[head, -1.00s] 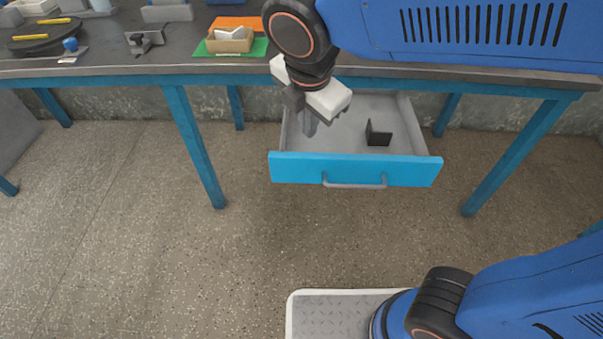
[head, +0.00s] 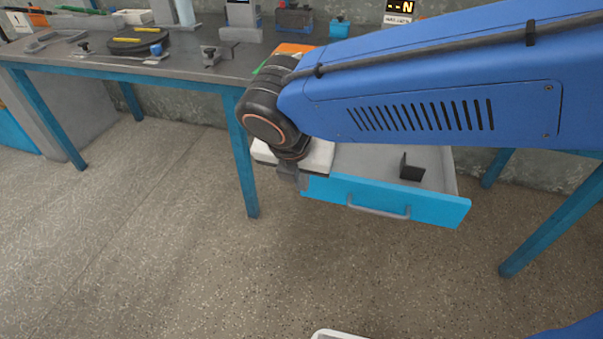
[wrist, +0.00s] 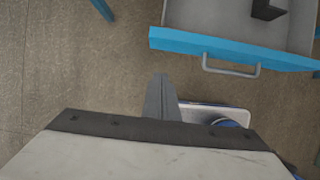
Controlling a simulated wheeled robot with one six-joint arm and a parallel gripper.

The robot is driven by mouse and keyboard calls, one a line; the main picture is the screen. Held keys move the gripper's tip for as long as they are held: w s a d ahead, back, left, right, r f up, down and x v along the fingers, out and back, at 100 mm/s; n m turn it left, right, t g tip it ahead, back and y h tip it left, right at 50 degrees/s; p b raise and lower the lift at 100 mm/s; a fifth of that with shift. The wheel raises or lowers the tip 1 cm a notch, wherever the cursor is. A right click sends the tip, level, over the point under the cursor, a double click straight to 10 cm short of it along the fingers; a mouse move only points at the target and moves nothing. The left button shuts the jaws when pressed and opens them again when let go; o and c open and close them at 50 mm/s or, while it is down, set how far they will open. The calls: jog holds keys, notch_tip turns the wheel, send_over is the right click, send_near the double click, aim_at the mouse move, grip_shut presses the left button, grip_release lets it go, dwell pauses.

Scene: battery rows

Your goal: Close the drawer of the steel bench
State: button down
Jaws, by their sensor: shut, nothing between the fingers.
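The drawer (head: 430,207) of the steel bench stands pulled out, with a blue front and a grey bar handle (head: 378,211). In the wrist view the blue drawer front (wrist: 225,46) and its handle (wrist: 231,71) lie at the upper right. A black angled bracket (head: 411,168) is inside the drawer. My gripper (head: 290,182) is shut and empty, at the left end of the drawer front in the head view. In the wrist view its fingers (wrist: 161,95) show below and left of the handle, apart from it. My arm hides part of the drawer's left side.
The bench top (head: 190,72) holds a black round plate (head: 140,44), clamps and other items. A blue bench leg (head: 242,165) stands just left of my gripper, and another (head: 550,225) stands at the right. The floor before the drawer is open.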

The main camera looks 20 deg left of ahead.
jog(key=w+f, duration=0.5)
jog(key=w, duration=0.1)
jog(key=shift+w+d, duration=0.1)
dwell(0.5)
jog(key=w, duration=1.8)
jog(key=w+d, duration=0.1)
jog(key=w, duration=0.8)
jog(key=shift+w+r, duration=0.2)
